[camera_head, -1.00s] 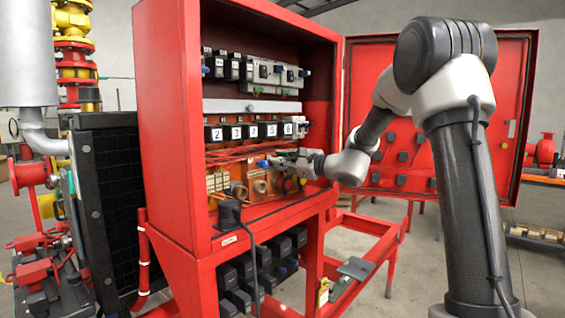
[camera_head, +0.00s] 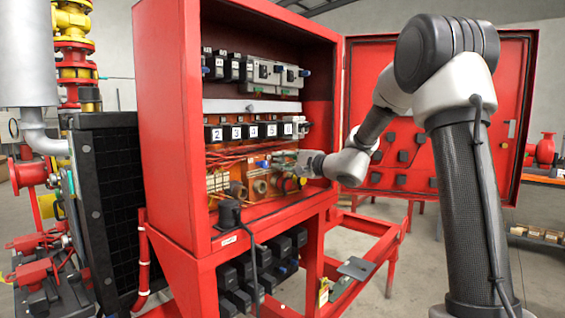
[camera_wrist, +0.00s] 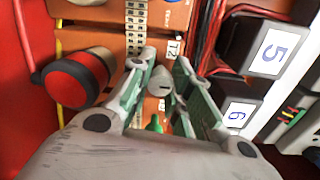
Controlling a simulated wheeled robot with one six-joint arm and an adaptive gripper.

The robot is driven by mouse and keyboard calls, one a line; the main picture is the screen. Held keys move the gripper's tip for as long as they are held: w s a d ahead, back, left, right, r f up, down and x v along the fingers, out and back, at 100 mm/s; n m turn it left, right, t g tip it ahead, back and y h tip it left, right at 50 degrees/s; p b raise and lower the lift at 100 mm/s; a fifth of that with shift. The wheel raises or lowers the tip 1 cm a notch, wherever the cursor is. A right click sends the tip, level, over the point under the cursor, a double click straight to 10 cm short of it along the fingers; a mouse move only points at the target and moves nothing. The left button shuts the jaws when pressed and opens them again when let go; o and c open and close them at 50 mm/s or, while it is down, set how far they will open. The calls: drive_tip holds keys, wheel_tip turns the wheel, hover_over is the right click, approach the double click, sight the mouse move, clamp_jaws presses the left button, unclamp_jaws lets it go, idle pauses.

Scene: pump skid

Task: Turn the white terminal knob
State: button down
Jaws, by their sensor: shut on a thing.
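The white terminal knob (camera_wrist: 160,84) shows in the wrist view as a small pale knob with a dark slot, beside the label T2. My gripper (camera_wrist: 158,92) reaches into the red cabinet, and its two green-lined fingers are shut on the knob, one on each side. In the head view my gripper (camera_head: 290,160) is at the right side of the cabinet's lower terminal row. The knob is too small and too covered by the gripper to make out there.
A red round button (camera_wrist: 78,78) sits left of the fingers. Black modules labelled 5 (camera_wrist: 268,52) and 6 (camera_wrist: 236,112) and red wires stand close on the right. The cabinet's red side wall (camera_head: 170,130) and open door (camera_head: 400,150) flank the arm.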

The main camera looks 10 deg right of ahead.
idle(0.4)
drive_tip(key=c, duration=1.3)
unclamp_jaws()
drive_tip(key=shift+s+d, duration=0.1)
drive_tip(key=v, duration=1.1)
drive_tip(key=shift+s+d, duration=0.2)
drive_tip(key=shift+s, duration=0.15)
